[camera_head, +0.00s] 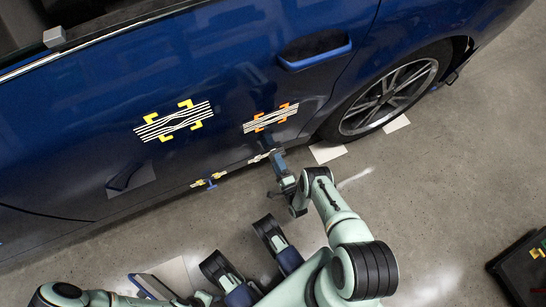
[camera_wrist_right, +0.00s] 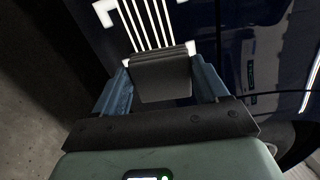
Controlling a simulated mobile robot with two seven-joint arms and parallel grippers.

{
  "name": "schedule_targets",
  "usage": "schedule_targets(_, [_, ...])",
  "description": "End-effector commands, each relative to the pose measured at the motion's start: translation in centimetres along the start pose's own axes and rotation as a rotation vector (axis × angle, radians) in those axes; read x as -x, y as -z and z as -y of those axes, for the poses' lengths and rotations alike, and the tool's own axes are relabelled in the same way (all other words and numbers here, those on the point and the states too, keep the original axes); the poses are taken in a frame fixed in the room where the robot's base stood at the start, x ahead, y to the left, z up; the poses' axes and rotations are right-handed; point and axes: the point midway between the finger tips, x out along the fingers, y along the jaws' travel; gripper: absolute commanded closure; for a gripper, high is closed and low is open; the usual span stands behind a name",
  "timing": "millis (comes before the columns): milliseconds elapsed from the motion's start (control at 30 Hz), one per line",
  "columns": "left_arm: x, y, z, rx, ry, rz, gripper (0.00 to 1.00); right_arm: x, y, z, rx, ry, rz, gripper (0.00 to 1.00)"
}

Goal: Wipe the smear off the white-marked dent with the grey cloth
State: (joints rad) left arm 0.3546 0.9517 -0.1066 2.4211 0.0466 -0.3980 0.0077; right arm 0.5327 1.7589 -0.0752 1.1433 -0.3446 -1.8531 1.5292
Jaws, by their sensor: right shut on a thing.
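My right gripper (camera_head: 279,160) is low beside the blue car door. In the right wrist view its blue fingers (camera_wrist_right: 161,85) are shut on the dark grey cloth (camera_wrist_right: 162,78), which looks like a folded block. The white-marked dent (camera_wrist_right: 148,20) shows there just beyond the cloth, with white corner marks and white stripes. The cloth hides its near part, and I cannot tell whether they touch. In the head view this dent (camera_head: 262,157) is partly hidden by the gripper. I cannot make out the smear. My left gripper is not clearly in view.
A yellow-marked dent (camera_head: 174,121) and an orange-marked dent (camera_head: 270,118) are higher on the door. A wheel (camera_head: 390,97) stands to the right. A dark case (camera_head: 522,270) lies at the lower right. Grey floor is open between them.

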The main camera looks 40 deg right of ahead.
Motion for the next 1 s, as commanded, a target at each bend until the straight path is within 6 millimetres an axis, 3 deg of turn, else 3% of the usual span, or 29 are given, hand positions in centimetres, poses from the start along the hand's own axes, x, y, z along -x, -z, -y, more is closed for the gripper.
schedule_targets(267, [0.0, 0.0, 0.0, 0.000, 0.000, 0.000, 0.57, 0.1, -0.3, 0.0, -0.001, 0.002, -0.001, 0.51])
schedule_targets(1000, [-0.1, 0.1, 0.0, 0.000, 0.000, 0.000, 0.57, -0.2, -5.3, -0.5, -0.002, 0.001, 0.001, 0.51])
